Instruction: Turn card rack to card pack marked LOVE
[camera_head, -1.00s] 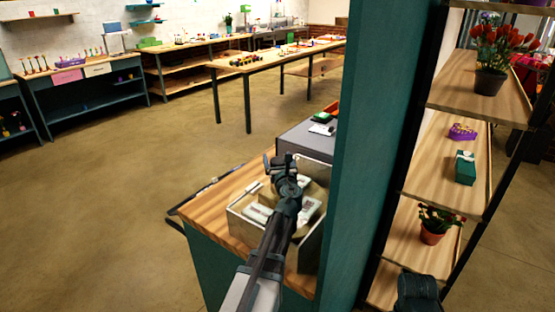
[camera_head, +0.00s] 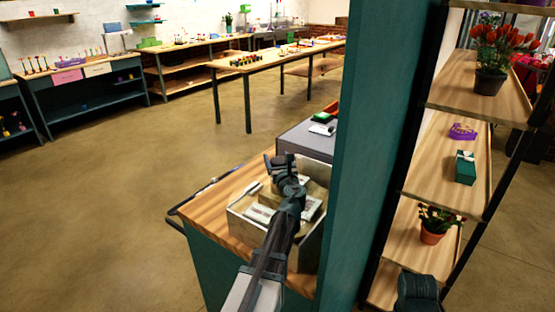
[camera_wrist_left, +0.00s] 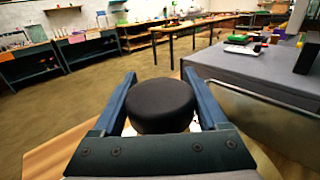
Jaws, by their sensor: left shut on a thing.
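The card rack (camera_head: 238,225) is a pale box-like holder on a wooden counter, with white card packs (camera_head: 268,214) in it. Its upper part is partly hidden by my left arm. My left gripper (camera_head: 279,168) is over the rack. In the left wrist view its two fingers (camera_wrist_left: 160,88) sit on either side of a round black knob (camera_wrist_left: 160,108) and are shut on it. No LOVE marking can be read on any pack. My right gripper is not clearly seen; only a dark rounded part of mine shows at the lower right.
A grey unit (camera_head: 305,140) stands right behind the rack. A teal post (camera_head: 378,150) rises close on the right, with wooden shelves (camera_head: 440,160) of potted flowers and boxes beyond. Open floor (camera_head: 110,220) lies to the left.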

